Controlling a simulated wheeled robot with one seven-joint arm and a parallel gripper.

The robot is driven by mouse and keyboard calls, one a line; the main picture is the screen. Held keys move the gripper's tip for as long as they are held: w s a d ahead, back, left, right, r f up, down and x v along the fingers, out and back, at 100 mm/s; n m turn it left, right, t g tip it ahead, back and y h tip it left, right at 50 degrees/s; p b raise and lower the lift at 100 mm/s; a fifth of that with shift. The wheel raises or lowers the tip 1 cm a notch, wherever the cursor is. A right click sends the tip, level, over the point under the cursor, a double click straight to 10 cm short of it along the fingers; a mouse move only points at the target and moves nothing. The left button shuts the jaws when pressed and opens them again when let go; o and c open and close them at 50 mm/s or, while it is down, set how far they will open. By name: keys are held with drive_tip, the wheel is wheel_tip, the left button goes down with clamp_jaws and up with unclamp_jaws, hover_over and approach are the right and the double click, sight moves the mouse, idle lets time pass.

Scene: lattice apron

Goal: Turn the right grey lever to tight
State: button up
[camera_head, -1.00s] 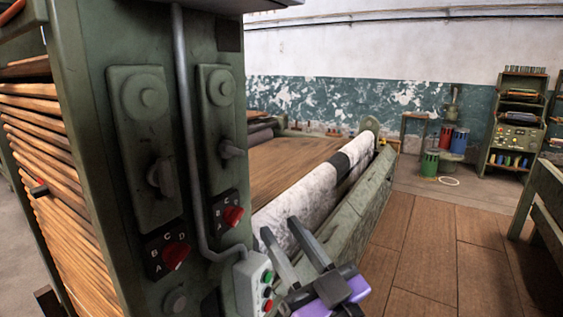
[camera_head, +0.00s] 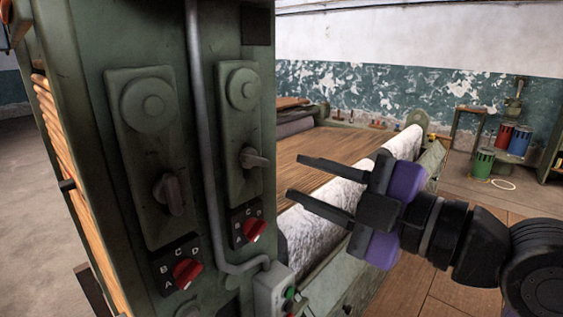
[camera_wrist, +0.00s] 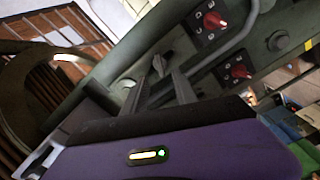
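The right grey lever (camera_head: 254,158) sits on the narrow right plate of the green machine post, below a round boss. Its handle points right. The left grey lever (camera_head: 170,193) sits on the wider left plate, its handle hanging roughly down. My gripper (camera_head: 295,177), with purple sides, is open and empty. Its two dark fingers point left at the post, to the right of the right lever and apart from it. In the wrist view a grey lever (camera_wrist: 159,65) shows beyond the fingertips; I cannot tell for certain which one. Any "tight" marking is too small to read.
Red selector knobs sit below the levers, the left one (camera_head: 187,273) and the right one (camera_head: 254,230). A grey conduit (camera_head: 205,130) runs between the plates to a button box (camera_head: 275,290). A white roll (camera_head: 318,222) lies behind my gripper.

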sight(260, 163)
drive_tip(key=p+x, duration=0.2)
drive_tip(key=x, duration=0.4)
drive_tip(key=shift+w+a+r, duration=0.1)
drive_tip(key=shift+w+a, duration=0.05)
drive_tip(key=shift+a, duration=0.15)
drive_tip(key=shift+w+a, duration=0.35)
drive_tip(key=shift+a, duration=0.1)
clamp_jaws()
